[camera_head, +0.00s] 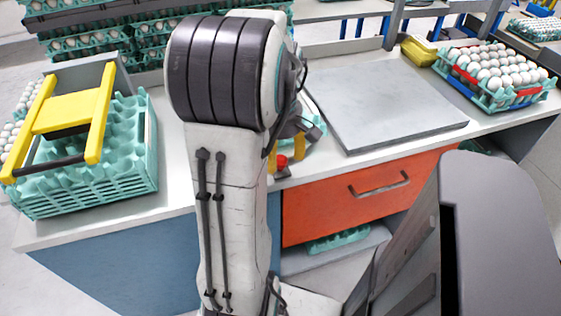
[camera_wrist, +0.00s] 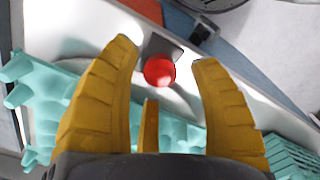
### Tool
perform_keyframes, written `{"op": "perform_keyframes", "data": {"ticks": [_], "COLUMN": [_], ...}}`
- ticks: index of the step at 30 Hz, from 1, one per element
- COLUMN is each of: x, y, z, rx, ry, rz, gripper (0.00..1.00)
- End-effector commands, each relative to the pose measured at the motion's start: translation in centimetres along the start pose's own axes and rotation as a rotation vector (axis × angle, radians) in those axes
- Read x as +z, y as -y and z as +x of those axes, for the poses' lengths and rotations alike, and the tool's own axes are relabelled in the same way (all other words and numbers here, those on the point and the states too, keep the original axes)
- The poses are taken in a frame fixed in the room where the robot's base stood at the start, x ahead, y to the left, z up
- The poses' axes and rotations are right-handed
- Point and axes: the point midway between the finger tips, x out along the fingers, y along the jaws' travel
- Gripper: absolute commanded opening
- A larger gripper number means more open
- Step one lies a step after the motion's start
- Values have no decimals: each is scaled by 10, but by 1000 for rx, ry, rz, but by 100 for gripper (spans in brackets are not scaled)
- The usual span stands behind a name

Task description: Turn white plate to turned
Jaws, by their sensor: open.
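A flat pale grey-white square plate (camera_head: 385,105) lies on the counter, right of my arm in the head view; I cannot tell for sure that it is the task's white plate. A red round knob (camera_head: 282,161) sits near the counter's front edge. It also shows in the wrist view (camera_wrist: 159,71), beside a small dark grey bracket (camera_wrist: 162,46). My gripper (camera_wrist: 163,52) is open, with its yellow fingers on either side of the knob in the picture; contact is not clear. In the head view my gripper (camera_head: 290,145) is partly hidden behind my arm.
A teal crate (camera_head: 90,185) with a yellow-handled tool (camera_head: 65,113) stands at left. A teal tray of white eggs (camera_head: 490,98) is at right, near a yellow object (camera_head: 418,50). An orange drawer (camera_head: 345,205) is shut below the counter. Teal trays (camera_wrist: 60,95) lie under my gripper.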

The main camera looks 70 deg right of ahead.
Motion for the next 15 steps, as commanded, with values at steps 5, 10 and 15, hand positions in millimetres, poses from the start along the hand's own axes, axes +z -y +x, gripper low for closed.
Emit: {"op": "perform_keyframes", "data": {"ticks": [5,10,15], "x": [0,0,0], "y": [0,0,0], "z": [16,21,21], "rx": [-2,0,0], "ry": [1,0,0], "rz": [1,1,1], "gripper": [57,57,57]}}
